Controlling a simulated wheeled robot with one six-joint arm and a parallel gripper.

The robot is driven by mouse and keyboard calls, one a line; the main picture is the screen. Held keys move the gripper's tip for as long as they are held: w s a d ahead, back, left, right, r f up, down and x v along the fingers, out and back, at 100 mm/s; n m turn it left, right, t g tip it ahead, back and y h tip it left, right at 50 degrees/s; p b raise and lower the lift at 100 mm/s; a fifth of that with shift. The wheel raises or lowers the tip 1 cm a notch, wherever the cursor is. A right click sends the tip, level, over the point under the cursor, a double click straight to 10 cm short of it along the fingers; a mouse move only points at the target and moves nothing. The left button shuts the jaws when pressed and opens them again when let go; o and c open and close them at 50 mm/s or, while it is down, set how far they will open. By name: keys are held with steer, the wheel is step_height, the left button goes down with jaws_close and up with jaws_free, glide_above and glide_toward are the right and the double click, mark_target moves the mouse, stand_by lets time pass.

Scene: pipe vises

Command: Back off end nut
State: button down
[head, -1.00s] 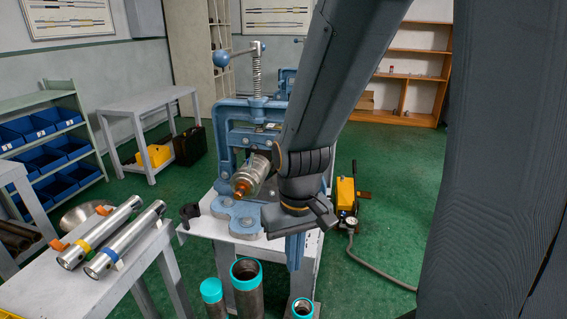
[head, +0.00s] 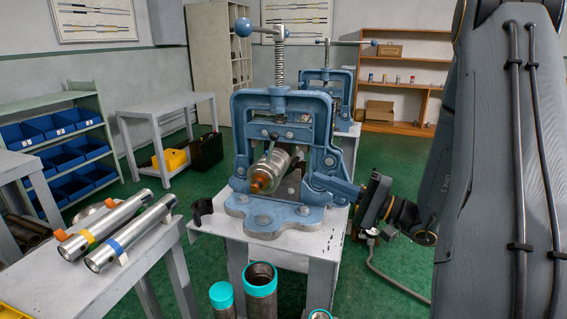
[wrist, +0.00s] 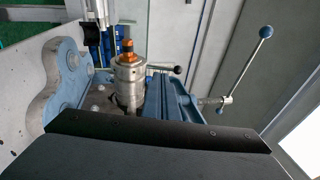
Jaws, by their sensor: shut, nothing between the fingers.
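A silver cylinder (head: 271,169) with an orange end piece (head: 260,184) is held at a slant in the blue pipe vise (head: 241,132), its orange end toward the front. The cylinder shows in the wrist view (wrist: 128,82), with the orange end (wrist: 126,50) at its top. I cannot tell which ring is the end nut. My gripper (head: 322,180) is shut and empty. It points left at the vise's right side, apart from the cylinder; its tips overlap the vise frame in the picture, so contact is unclear. Dark parts of my own body cover the bottom of the wrist view.
Two silver tubes (head: 130,240) lie on a grey table at the left. Pipes with teal ends (head: 260,278) stand in front of the vise bench. The vise's screw handle (head: 260,32) rises above the frame. A second blue vise (head: 340,83) stands behind.

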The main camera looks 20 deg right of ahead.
mark_target(264, 165)
steer(key=w+a+r+t+p, duration=0.1)
steer(key=w+a+r+p, duration=0.2)
steer(key=w+a, duration=0.5)
steer(key=shift+w+r, duration=0.35)
steer(key=shift+w, duration=0.7)
steer(key=shift+d+r+h, duration=0.1)
steer(key=shift+h, duration=0.3)
